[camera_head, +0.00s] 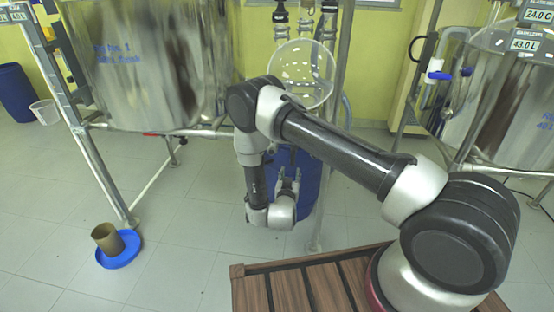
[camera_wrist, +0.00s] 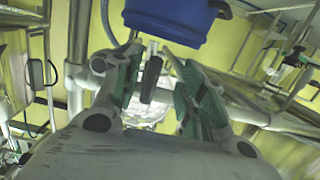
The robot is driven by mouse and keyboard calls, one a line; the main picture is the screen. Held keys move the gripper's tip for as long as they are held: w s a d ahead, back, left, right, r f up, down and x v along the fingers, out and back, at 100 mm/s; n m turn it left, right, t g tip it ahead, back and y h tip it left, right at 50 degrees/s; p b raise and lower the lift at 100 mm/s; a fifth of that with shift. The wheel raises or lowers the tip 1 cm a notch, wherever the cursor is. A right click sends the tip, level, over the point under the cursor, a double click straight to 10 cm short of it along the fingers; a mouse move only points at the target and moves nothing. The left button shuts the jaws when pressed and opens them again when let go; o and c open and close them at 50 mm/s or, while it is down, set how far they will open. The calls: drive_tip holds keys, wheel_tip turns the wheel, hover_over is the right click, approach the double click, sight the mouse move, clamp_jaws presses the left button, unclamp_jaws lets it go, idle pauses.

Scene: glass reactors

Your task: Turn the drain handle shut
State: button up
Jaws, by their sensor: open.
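My gripper (camera_head: 288,178) points upward in the head view, in front of a blue drum (camera_head: 298,172) beneath the round glass vessel (camera_head: 301,74). In the wrist view my gripper (camera_wrist: 151,58) is open, with green-lined fingers on both sides. A dark, narrow lever (camera_wrist: 151,79), seemingly the drain handle, shows between the fingers with a pale piece at its end. I cannot tell whether either finger touches it. In the head view the handle is not clear, hidden by or lost near my arm.
A large steel tank (camera_head: 150,70) stands at left on a metal frame. Another steel tank (camera_head: 505,100) stands at right. A brown cup (camera_head: 108,238) sits on a blue dish (camera_head: 122,250) on the floor.

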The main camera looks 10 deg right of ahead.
sight(293, 157)
drive_tip(key=shift+t+h, duration=0.3)
drive_tip(key=shift+t, duration=0.6)
drive_tip(key=r, duration=0.2)
drive_tip(key=w+r, duration=0.1)
drive_tip(key=r, duration=0.1)
drive_tip(key=shift+d, duration=0.25)
drive_tip(key=x, duration=0.7)
drive_tip(key=shift+f, duration=0.15)
clamp_jaws()
